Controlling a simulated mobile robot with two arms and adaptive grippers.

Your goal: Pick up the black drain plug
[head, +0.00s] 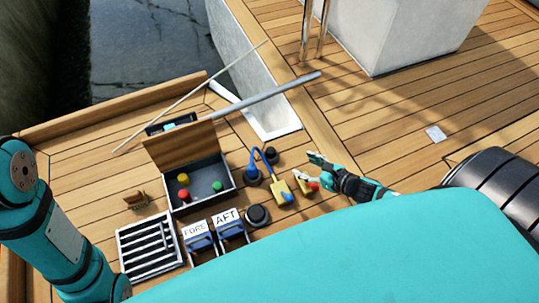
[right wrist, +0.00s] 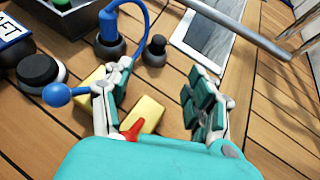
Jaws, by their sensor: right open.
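A small black knobbed piece on a round base, which looks like the drain plug (head: 271,155), stands upright on the wooden deck. It also shows in the right wrist view (right wrist: 155,50), beyond my fingers and apart from them. My right gripper (head: 309,168) is open and empty, to the right of and nearer than the plug. In the right wrist view the gripper (right wrist: 158,88) has its fingers spread above the deck near two yellow blocks. My left arm shows at the left of the head view, but its gripper is out of sight.
Yellow blocks with a blue handle (head: 282,190) and a red handle (head: 312,187) lie close to my right gripper. A blue hose (head: 256,158) runs from a black fitting (head: 252,178) beside the plug. A black round cap (head: 258,215) and an open box (head: 207,183) stand leftward.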

